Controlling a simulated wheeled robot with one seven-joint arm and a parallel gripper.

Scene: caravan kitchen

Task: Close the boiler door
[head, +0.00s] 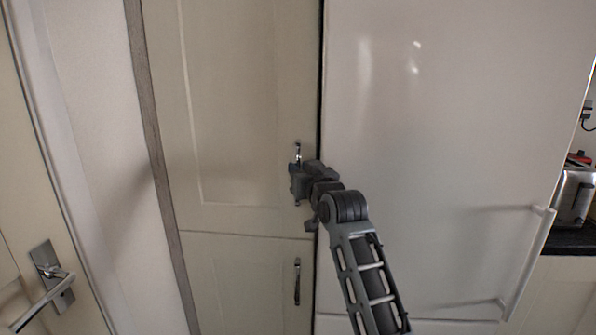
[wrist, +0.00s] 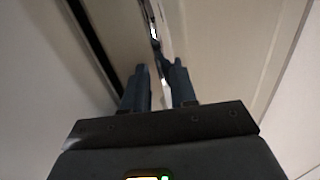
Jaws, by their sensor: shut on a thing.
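The boiler door, seemingly the upper cream panelled door (head: 245,100), stands left of the tall white fridge front. It looks roughly in line with the door below; I cannot tell whether it is fully shut. Its metal handle (head: 297,152) is upright near the right edge, its lower part mostly hidden by my gripper. My gripper (head: 296,180) is shut on this handle. In the wrist view the two dark fingers (wrist: 160,82) lie on either side of the handle (wrist: 154,30).
The white fridge front (head: 430,130) has a handle (head: 528,262) low on its right. A lower cream door (head: 235,285) with its own handle (head: 297,281) sits beneath. A room door lever (head: 50,290) is at far left, a toaster (head: 574,198) at far right.

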